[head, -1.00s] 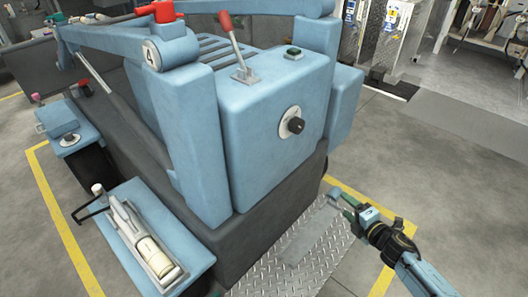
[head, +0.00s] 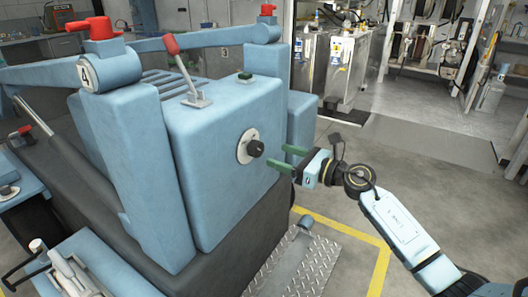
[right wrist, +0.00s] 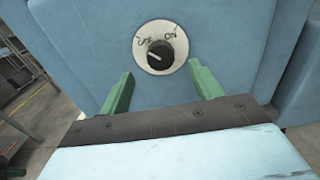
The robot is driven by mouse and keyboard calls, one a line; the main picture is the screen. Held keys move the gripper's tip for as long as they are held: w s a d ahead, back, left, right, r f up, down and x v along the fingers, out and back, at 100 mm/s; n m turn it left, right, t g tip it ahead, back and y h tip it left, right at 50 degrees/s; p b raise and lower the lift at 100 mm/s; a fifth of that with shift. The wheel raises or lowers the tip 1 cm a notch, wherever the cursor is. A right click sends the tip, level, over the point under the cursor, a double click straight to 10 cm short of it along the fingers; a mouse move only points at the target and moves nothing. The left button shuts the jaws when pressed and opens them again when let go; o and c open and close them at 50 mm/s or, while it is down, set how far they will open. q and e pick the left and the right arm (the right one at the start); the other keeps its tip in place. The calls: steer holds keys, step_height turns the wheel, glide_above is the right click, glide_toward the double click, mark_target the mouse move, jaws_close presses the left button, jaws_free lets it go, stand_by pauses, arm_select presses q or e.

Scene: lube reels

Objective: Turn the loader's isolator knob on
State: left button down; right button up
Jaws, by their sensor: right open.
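The isolator knob (head: 256,149) is a black round knob on a pale dial plate (head: 243,146) on the front of the blue loader (head: 200,150). In the right wrist view the knob (right wrist: 160,55) sits on the dial, which reads OFF at its upper left and ON at its upper right. The knob's white mark points left, to the OFF side. My right gripper (head: 288,158) is open, its two green fingers pointing at the knob from the right. In the right wrist view the fingers (right wrist: 160,88) stand apart below and either side of the dial, not touching the knob.
A metal tread plate (head: 300,265) lies on the floor below. Silver cabinets (head: 335,65) stand behind. Floor to the right is clear.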

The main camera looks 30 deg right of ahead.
mark_target(260, 149)
steer(key=x, duration=0.5)
steer(key=shift+w+a+b, duration=0.1)
steer(key=shift+w+b, duration=0.1)
steer(key=shift+b, duration=0.1)
steer(key=shift+w+a, duration=0.25)
steer(key=shift+w, duration=0.1)
arm_select(q)
steer(key=shift+s+d+r, duration=0.1)
steer(key=shift+d+r, duration=0.1)
steer(key=shift+r, duration=0.3)
steer(key=shift+s+d+r, duration=0.1)
steer(key=shift+d+r, duration=0.05)
steer(key=shift+r, duration=0.3)
arm_select(e)
steer(key=c, duration=1)
arm_select(q)
steer(key=shift+w, duration=0.1)
